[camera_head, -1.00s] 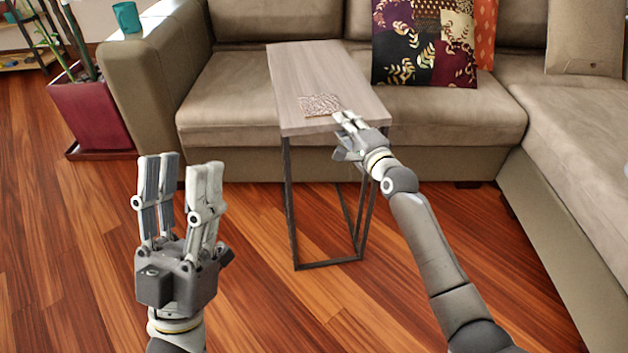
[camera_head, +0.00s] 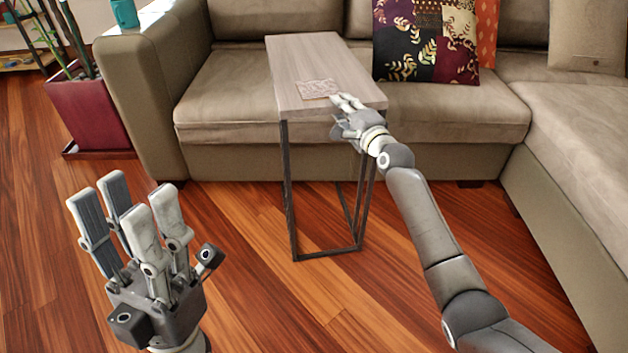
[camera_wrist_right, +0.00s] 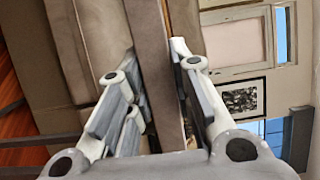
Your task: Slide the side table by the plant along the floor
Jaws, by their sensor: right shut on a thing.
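The side table (camera_head: 300,66) has a light wood top and a dark metal frame, and stands upright in front of the sofa. A small patterned coaster (camera_head: 319,89) lies on its top near the front edge. My right gripper (camera_head: 345,112) is shut on the tabletop's front edge, near its right corner. In the right wrist view the tabletop (camera_wrist_right: 158,70) runs between the fingers. My left gripper (camera_head: 130,215) is open and empty, above the floor at the left, apart from the table. The plant's red pot (camera_head: 88,112) stands left of the sofa; only its lower stems show.
A beige corner sofa (camera_head: 230,85) is behind the table and extends along the right side. Cushions (camera_head: 425,45) lie on it. A teal cup (camera_head: 125,14) stands on the left armrest. The wooden floor (camera_head: 240,270) in front is clear.

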